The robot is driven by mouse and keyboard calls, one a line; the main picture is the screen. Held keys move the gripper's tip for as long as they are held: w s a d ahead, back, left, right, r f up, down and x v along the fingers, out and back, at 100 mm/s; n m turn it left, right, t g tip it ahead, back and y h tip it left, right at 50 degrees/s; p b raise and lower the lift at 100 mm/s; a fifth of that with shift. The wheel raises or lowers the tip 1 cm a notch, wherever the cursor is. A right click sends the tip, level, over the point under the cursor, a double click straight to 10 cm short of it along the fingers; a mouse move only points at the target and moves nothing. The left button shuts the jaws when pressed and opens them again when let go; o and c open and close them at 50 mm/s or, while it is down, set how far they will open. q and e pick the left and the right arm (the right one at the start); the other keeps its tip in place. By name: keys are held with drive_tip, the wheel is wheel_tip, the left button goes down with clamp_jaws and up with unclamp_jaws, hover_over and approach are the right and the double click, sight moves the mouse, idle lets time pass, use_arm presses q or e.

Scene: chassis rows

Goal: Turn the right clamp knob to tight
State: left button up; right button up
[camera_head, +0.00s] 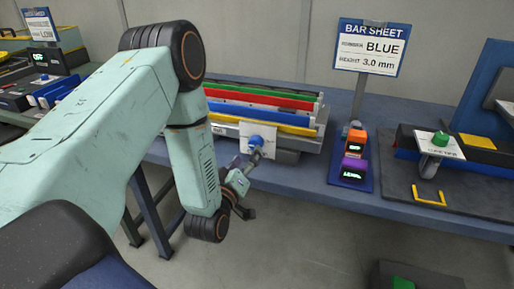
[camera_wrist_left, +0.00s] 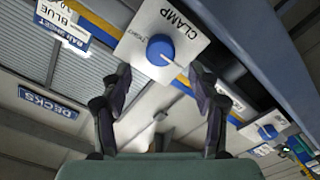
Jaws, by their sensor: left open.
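The blue clamp knob (camera_head: 255,141) sits on a white plate on the front of the rack of coloured bars. In the left wrist view the same knob (camera_wrist_left: 160,50) is upside down on its plate (camera_wrist_left: 185,32) marked CLAMP, and its pale pointer line slants to the lower right. Smaller lettering at the plate's left is too small to read surely. My left gripper (camera_head: 250,160) is just in front of the knob. Its open fingers (camera_wrist_left: 160,75) stand either side below the knob in the wrist view, apart from it. My right gripper is not in view.
A second blue knob (camera_wrist_left: 267,132) on a white plate shows farther off in the wrist view. Right of the rack stand a sign (camera_head: 371,47), orange and purple display blocks (camera_head: 355,155), and a station with a green knob (camera_head: 440,138). My left arm hides the rack's left part.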

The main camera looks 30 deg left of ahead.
sight(254, 146)
use_arm(q)
drive_tip(key=x, duration=0.6)
drive_tip(key=shift+f+b, duration=0.1)
drive_tip(key=shift+b, duration=0.2)
drive_tip(key=shift+s, duration=0.1)
drive_tip(key=c, duration=1.2)
drive_tip(key=shift+o, duration=0.2)
drive_tip(key=shift+d, duration=0.1)
